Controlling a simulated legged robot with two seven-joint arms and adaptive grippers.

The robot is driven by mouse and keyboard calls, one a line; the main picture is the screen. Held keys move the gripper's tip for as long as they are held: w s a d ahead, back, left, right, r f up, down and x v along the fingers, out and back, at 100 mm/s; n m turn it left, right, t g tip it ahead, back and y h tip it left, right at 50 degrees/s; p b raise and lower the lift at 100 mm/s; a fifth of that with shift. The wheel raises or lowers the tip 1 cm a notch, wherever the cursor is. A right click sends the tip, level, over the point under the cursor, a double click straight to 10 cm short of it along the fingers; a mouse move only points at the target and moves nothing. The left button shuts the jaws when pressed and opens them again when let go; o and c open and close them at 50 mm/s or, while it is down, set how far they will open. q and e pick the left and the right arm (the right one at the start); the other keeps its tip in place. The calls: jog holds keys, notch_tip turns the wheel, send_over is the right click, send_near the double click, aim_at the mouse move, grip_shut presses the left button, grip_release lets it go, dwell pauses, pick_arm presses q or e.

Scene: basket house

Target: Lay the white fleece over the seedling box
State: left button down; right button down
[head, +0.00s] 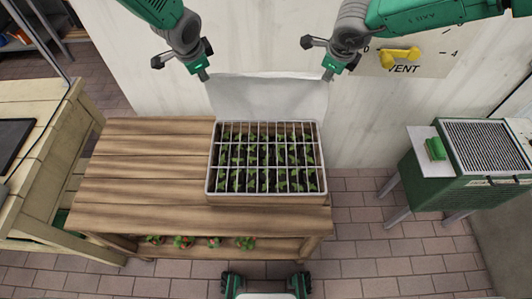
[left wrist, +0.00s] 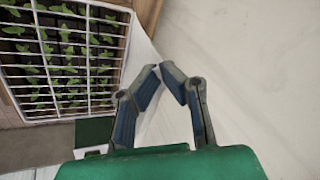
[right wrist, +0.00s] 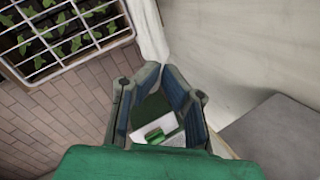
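The white fleece (head: 268,97) hangs as a sheet between my two grippers, along the back edge of the seedling box. The seedling box (head: 210,170) stands at the right end of a wooden bench, with rows of green seedlings under a white wire grid. The grid and seedlings are uncovered. My left gripper (head: 204,75) is shut on the fleece's left upper corner. My right gripper (head: 328,74) is shut on its right upper corner. In the right wrist view the fleece (right wrist: 150,35) runs up from the fingertips, beside the box (right wrist: 60,75).
The wooden bench (head: 140,170) is bare left of the box; potted plants (head: 213,242) sit on its lower shelf. A pale wall with a yellow vent handle (head: 400,55) stands behind. A green grill-topped unit (head: 430,180) is at right, another table (head: 45,140) at left.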

pick_arm(q)
jog(key=shift+a+r, duration=0.1)
pick_arm(e)
jog(key=shift+d, duration=0.15)
